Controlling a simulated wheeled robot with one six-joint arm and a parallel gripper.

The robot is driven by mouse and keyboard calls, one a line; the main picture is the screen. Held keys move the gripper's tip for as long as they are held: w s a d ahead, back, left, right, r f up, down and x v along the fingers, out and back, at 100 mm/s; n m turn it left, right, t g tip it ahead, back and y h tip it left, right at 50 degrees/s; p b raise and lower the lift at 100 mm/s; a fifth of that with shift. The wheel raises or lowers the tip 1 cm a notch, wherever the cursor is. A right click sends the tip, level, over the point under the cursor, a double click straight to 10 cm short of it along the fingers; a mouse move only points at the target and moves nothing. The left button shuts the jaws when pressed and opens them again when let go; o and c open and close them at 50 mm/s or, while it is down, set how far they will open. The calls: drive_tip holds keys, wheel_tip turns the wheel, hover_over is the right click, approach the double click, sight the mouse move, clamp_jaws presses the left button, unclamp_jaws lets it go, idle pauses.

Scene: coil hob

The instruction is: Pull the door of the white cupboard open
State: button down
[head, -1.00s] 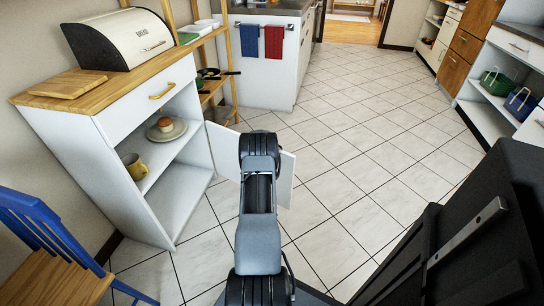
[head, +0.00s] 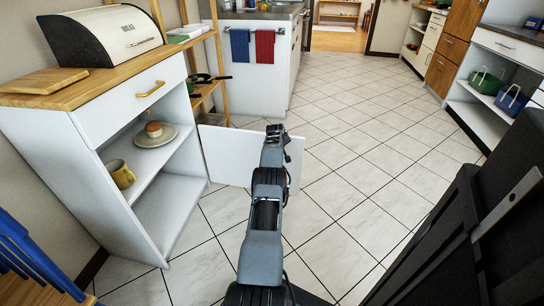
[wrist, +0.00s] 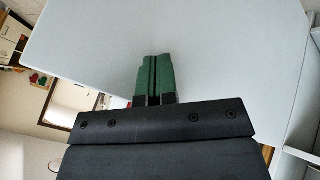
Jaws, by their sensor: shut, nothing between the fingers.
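The white cupboard (head: 148,97) stands at the left, with a wooden top and a drawer above open shelves. Its white door (head: 224,154) stands wide open, swung out from the far side across the floor; my arm hides part of it. My gripper (head: 275,130) is by the door's outer part. In the wrist view, the green fingers (wrist: 153,77) are shut together with nothing between them, in front of a large white panel (wrist: 205,60), which looks like the door. I cannot tell if they touch it. The door's handle is not visible.
A yellow mug (head: 120,174) and a plate with a bun (head: 155,134) are on the cupboard's shelf. A blue chair (head: 30,260) is at the lower left. A wooden rack (head: 220,75) stands beyond the cupboard. The tiled floor (head: 370,160) to the right is clear.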

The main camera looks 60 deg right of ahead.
drive_tip(key=shift+s+d+b, duration=0.1)
drive_tip(key=shift+d+b, duration=0.2)
drive_tip(key=shift+b, duration=0.5)
drive_tip(key=shift+r, duration=0.15)
